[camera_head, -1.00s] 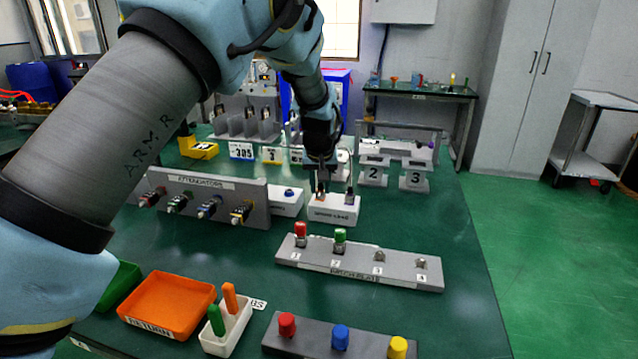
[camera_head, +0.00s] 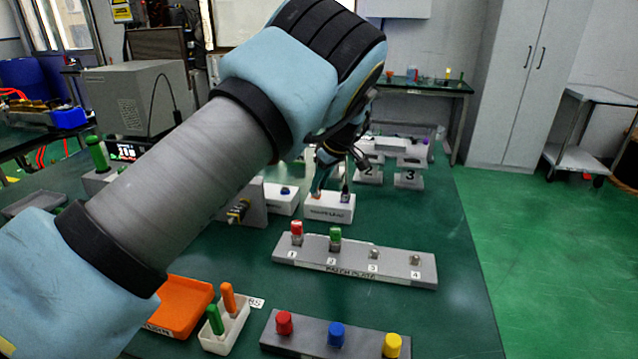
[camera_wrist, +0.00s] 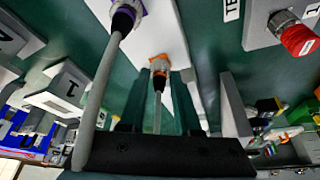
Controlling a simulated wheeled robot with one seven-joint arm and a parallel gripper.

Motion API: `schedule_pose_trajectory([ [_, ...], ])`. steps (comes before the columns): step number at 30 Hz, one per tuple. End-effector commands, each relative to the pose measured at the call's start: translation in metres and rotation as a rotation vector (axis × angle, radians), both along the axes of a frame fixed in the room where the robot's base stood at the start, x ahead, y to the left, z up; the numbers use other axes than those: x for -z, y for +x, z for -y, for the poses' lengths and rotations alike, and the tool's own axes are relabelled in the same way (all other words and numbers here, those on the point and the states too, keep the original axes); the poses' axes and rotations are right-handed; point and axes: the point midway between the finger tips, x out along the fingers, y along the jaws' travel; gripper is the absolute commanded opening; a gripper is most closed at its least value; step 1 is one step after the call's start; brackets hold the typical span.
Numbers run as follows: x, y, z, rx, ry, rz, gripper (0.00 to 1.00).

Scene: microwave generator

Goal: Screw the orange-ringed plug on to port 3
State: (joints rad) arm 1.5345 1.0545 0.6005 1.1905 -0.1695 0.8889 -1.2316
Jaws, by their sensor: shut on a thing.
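The orange-ringed plug (camera_wrist: 160,64) shows in the wrist view between my fingers, its grey cable running back toward the wrist. My gripper (camera_wrist: 163,95) is shut on it. The plug is at the white lead block (camera_head: 330,208); I cannot tell whether it is still seated or just clear of it. In the head view my gripper (camera_head: 318,186) is partly hidden by my arm. The grey patch plate (camera_head: 350,266) lies nearer and to the right. Its port 3 (camera_head: 373,252) is a bare metal connector, between the green-capped port 2 and bare port 4.
A purple-ringed plug (camera_wrist: 124,18) with its own cable stands close beside the held plug. A red cap (camera_head: 297,228) and a green cap (camera_head: 335,235) stand on ports 1 and 2. Stands marked 2 and 3 (camera_head: 408,178) are behind. Table right of the plate is clear.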

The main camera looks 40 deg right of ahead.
Motion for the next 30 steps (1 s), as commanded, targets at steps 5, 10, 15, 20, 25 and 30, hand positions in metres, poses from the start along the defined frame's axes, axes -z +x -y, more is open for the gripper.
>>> schedule_pose_trajectory([
  [5,0.0007,-0.0001,0.0013,-0.074,-0.001,-0.001,0.0],
  [10,0.0004,-0.0001,0.0018,-0.112,-0.001,-0.002,0.0],
  [15,0.0007,-0.0002,0.0017,-0.125,0.0,-0.002,0.0],
  [20,0.0009,-0.0003,0.0016,-0.126,0.0,-0.002,0.0],
  [25,0.0009,-0.0004,0.0017,-0.125,0.0,-0.003,0.34],
  [30,0.0008,-0.0003,0.0016,-0.125,0.0,-0.002,0.53],
])
